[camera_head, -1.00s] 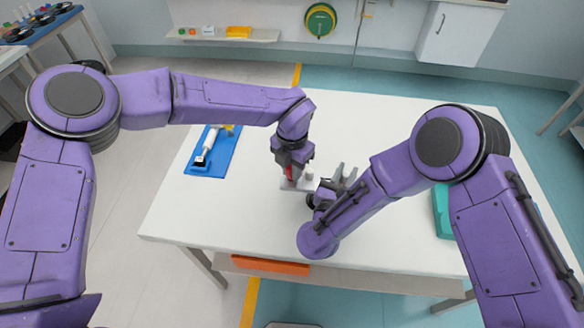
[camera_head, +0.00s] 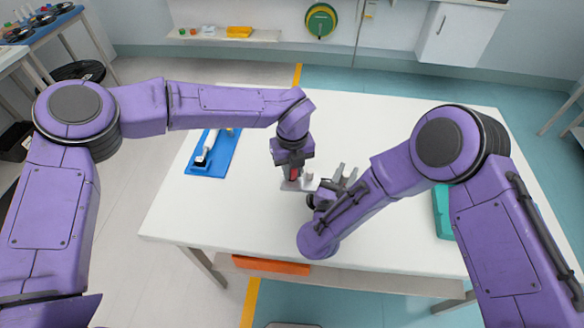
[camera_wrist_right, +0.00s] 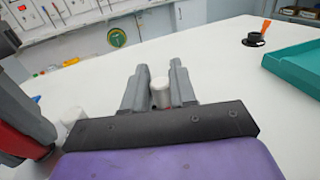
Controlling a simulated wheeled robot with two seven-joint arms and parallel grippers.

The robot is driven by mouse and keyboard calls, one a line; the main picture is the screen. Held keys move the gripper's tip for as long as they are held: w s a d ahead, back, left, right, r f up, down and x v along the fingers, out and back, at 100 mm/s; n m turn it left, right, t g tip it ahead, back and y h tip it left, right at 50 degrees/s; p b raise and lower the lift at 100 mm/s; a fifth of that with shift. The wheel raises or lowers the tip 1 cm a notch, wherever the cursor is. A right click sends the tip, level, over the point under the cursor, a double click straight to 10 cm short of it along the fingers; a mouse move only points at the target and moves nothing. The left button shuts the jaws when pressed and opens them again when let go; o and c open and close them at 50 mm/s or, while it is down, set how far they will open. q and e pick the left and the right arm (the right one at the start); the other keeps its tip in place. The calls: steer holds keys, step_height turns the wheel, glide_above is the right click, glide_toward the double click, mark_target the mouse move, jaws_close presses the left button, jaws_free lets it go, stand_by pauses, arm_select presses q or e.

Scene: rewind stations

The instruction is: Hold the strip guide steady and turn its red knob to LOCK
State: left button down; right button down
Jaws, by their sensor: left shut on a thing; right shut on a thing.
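The strip guide (camera_head: 308,187) is a small pale grey piece with white posts, standing on the white table between my grippers. Its red knob (camera_head: 294,174) shows only in part under my left gripper (camera_head: 292,172), which is shut on it from above. My right gripper (camera_head: 341,174) comes in low from the right. In the right wrist view, my right gripper (camera_wrist_right: 160,85) has its two grey fingers on either side of a white post (camera_wrist_right: 160,94) and is shut on it. The knob's markings cannot be read, and my left gripper hides much of the guide.
A blue tray (camera_head: 223,154) with a white-and-black tool lies at the table's left. A teal tray (camera_head: 442,212) lies at the right, partly behind my right arm. An orange bin (camera_head: 270,265) sits below the front edge. The white table (camera_head: 240,215) is clear around the guide.

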arm_select(q)
steer(key=shift+n, duration=1.9)
steer(key=c, duration=1.1)
jaws_free()
step_height(320, 180, up, 12)
